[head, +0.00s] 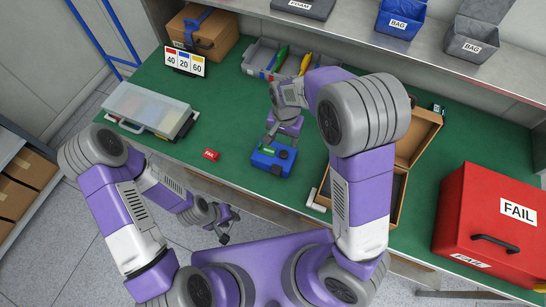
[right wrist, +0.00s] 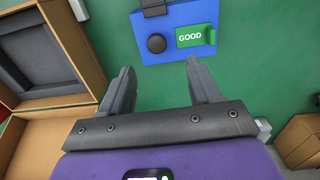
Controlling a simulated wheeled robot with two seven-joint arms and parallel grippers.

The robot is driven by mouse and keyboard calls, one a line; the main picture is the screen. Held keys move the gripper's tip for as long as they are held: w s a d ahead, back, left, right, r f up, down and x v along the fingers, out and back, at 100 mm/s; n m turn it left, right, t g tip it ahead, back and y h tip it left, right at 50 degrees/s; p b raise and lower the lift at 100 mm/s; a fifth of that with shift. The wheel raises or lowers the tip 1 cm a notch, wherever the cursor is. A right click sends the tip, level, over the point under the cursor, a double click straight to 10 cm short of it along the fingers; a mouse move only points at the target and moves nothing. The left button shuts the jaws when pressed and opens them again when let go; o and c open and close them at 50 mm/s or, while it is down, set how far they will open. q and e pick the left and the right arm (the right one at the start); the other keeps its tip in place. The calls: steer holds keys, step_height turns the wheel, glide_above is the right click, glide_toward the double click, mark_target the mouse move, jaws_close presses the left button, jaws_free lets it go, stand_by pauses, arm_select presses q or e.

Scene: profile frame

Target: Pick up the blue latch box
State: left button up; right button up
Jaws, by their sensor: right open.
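The blue latch box (head: 262,163) lies on the green work surface near its front edge. It has a round black knob and a green label reading GOOD, which shows in the right wrist view on the box (right wrist: 172,52). My right gripper (head: 282,143) is just behind the box in the head view. In the right wrist view its fingers (right wrist: 160,75) are spread and empty, with the box ahead of the fingertips and apart from them. My left gripper (head: 230,225) hangs in front of the table over the floor, its fingers apart and empty.
An open brown case (head: 407,140) stands right of the box and a red FAIL bin (head: 485,205) further right. A small red tag (head: 211,155) lies to the left, near a clear-lidded case (head: 150,105). A grey tray (head: 258,60) with tools is behind.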

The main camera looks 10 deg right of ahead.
mark_target(284, 153)
steer(key=shift+w+f, duration=0.2)
steer(key=shift+f, duration=0.35)
steer(key=f, duration=0.2)
steer(key=f+b, duration=0.1)
steer(key=f, duration=0.2)
steer(key=s+f+b, duration=0.1)
steer(key=f, duration=0.1)
steer(key=shift+d+f, duration=0.1)
steer(key=shift+f, duration=0.05)
arm_select(q)
step_height(284, 153, down, 2)
steer(key=shift+w+f, duration=0.1)
steer(key=shift+f, duration=0.15)
arm_select(e)
steer(key=shift+c, duration=0.3)
jaws_close()
steer(key=shift+w, duration=0.1)
